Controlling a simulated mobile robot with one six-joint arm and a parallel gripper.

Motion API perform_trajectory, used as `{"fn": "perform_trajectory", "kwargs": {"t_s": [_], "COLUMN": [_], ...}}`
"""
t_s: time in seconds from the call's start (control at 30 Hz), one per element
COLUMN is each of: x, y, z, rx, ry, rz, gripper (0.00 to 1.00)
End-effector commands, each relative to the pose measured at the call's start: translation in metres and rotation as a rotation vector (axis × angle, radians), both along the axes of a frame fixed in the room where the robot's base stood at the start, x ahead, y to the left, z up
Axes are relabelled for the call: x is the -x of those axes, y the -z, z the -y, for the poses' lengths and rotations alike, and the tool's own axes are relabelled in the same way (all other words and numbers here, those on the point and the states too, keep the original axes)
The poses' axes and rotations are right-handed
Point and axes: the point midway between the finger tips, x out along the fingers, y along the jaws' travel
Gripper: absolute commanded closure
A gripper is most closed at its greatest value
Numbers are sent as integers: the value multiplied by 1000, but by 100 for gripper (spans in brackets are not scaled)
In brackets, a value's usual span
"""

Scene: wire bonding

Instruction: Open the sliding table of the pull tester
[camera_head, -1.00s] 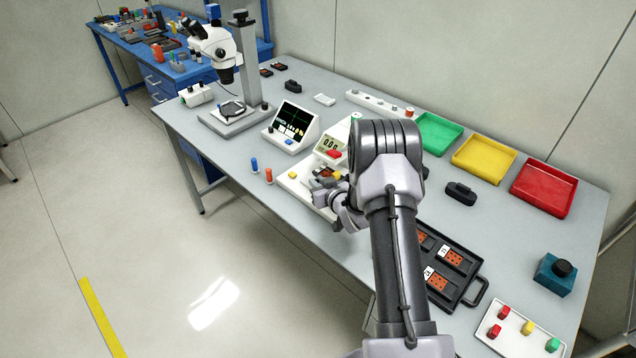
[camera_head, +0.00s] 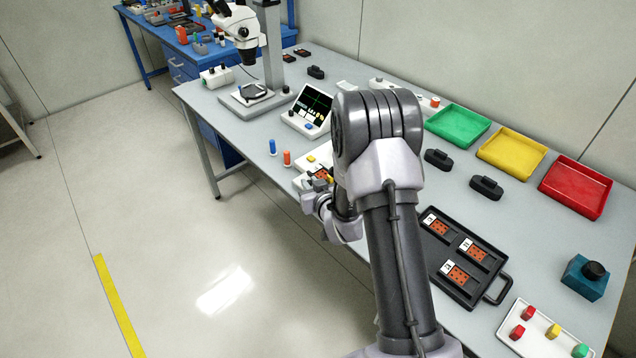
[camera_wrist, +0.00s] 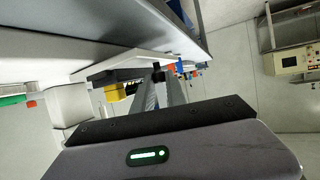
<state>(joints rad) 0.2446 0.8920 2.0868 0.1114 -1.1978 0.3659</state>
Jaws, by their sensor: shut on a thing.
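The pull tester is mostly hidden behind my arm in the head view; a strip of its white base (camera_head: 298,184) and a yellow button (camera_head: 311,158) show. Its sliding table (camera_head: 320,174), carrying an orange-red chip piece, shows just beyond my gripper, toward the bench's front edge. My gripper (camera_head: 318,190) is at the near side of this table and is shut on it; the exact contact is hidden. In the wrist view, the fingertips (camera_wrist: 157,73) are small and dark beside a yellow block (camera_wrist: 115,92) and a pale plate.
A blue and an orange peg (camera_head: 287,158) stand left of the tester. A monitor (camera_head: 310,108) and microscope (camera_head: 238,25) stand farther back. A black tray (camera_head: 460,255) with chip carriers lies right of my arm. Open floor lies in front of the bench.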

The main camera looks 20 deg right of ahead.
Motion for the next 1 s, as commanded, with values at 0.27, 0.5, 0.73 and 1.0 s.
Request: {"fn": "perform_trajectory", "kwargs": {"t_s": [0.27, 0.5, 0.73, 1.0], "x": [0, 0, 23, 103], "y": [0, 0, -11, -45], "z": [0, 1, 0, -3], "rx": [-1, -1, -2, -1], "ry": [0, 0, 2, 3], "rz": [-2, -1, -4, -4], "gripper": [74, 74, 74, 74]}}
